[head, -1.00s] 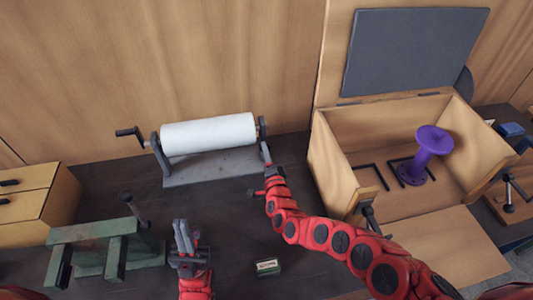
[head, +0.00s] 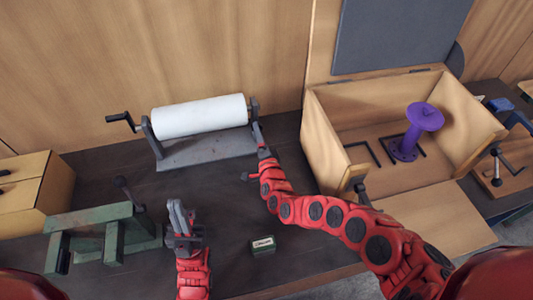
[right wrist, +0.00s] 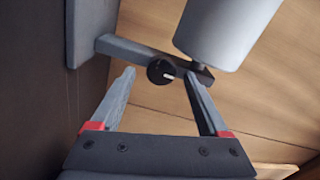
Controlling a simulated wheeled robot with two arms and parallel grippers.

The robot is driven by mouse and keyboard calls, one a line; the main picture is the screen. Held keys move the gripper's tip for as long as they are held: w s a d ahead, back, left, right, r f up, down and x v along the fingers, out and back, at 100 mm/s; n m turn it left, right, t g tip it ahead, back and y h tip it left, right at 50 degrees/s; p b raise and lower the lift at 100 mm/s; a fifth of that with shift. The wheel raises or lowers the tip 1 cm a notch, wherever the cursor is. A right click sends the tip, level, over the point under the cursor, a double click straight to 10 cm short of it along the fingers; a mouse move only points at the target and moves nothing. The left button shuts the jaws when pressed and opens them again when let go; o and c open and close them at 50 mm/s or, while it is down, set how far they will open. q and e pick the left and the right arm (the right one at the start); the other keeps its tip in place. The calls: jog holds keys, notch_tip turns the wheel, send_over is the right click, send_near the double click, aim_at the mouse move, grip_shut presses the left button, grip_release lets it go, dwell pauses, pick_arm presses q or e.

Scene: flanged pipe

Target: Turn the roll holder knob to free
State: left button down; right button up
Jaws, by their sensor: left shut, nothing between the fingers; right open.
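The roll holder (head: 205,150) stands on the dark bench and carries a white roll (head: 200,116), with a crank on its left end. In the right wrist view, the holder's dark knob (right wrist: 160,71) with a white mark sits on the end bracket, near the roll (right wrist: 228,25). My right gripper (right wrist: 159,76) is open, and the knob appears between its fingertips; contact cannot be told. In the head view my right gripper (head: 257,134) is at the holder's right end, and the knob is not clear there. My left gripper (head: 178,210) is shut and empty, in front of the holder.
A wooden box (head: 330,155) with a raised lid and a purple spool (head: 412,135) stands at right. A green vise-like stand (head: 98,217) and drawers (head: 30,200) are at left. A small green box (head: 263,246) lies between my arms.

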jog(key=s+d+p, duration=0.3)
jog(key=s+p, duration=0.6)
jog(key=s, duration=0.7)
jog(key=shift+d+p, duration=0.15)
jog(key=shift+p, duration=0.15)
jog(key=shift+s, duration=0.2)
